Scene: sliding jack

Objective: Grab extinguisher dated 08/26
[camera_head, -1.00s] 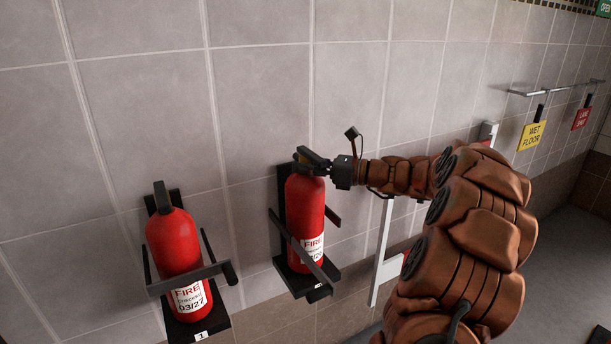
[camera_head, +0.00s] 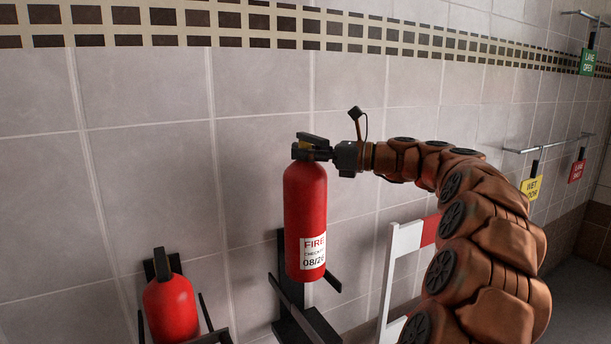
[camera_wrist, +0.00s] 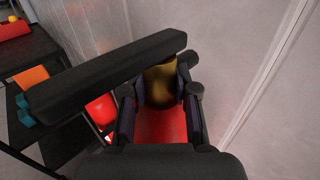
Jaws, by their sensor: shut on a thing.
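The red fire extinguisher labelled 08/26 (camera_head: 306,215) hangs upright from my gripper (camera_head: 318,150), raised above its black wall bracket (camera_head: 305,322). My gripper is shut on the black and brass top of the extinguisher. In the wrist view the brass neck (camera_wrist: 160,84) sits between my fingers, with the red body below it. The other red extinguisher (camera_head: 171,308) stands in its own bracket at the lower left. Its label is out of frame in the head view now.
A red and white barrier frame (camera_head: 408,250) stands right of the held extinguisher, behind my arm. Yellow (camera_head: 531,187) and red (camera_head: 577,171) signs hang from a wall rail at the right. The tiled wall is close behind; space above the bracket is clear.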

